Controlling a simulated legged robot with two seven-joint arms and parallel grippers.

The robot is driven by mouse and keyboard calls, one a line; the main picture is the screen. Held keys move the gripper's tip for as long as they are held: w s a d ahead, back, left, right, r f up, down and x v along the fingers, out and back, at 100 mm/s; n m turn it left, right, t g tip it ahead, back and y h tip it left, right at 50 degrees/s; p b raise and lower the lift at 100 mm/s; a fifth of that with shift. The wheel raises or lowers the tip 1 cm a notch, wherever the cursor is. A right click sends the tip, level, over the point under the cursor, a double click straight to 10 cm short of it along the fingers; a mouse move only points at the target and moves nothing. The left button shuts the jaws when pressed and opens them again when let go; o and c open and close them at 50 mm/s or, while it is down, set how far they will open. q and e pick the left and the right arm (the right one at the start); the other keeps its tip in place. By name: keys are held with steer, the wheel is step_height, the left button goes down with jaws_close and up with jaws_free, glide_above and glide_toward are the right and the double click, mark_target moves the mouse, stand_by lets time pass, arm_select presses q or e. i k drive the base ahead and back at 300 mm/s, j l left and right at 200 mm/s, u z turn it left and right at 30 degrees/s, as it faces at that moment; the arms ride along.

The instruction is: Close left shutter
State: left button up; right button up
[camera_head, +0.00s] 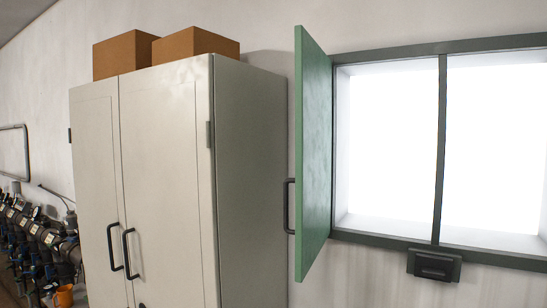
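The left shutter (314,150) is a green panel hinged at the left side of the window frame. It stands open, swung out from the wall into the room. A dark handle (287,206) is on its left-hand face, below mid-height. The window (390,145) is bright white, with a dark frame (441,150) and a middle bar. A small dark latch-like block (434,264) sits under the middle bar on the lower frame. Neither of my grippers is in view.
A tall grey cabinet (165,190) with two closed doors stands left of the shutter, close to it. Cardboard boxes (125,54) rest on top. Pipes and valves (40,235) and an orange cup (64,296) are at the far left. The wall below the window is clear.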

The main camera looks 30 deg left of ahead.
mark_target(313, 67)
steer(key=j, duration=0.55)
steer(key=i+j, duration=0.15)
steer(key=j, duration=1)
steer(key=i, duration=0.05)
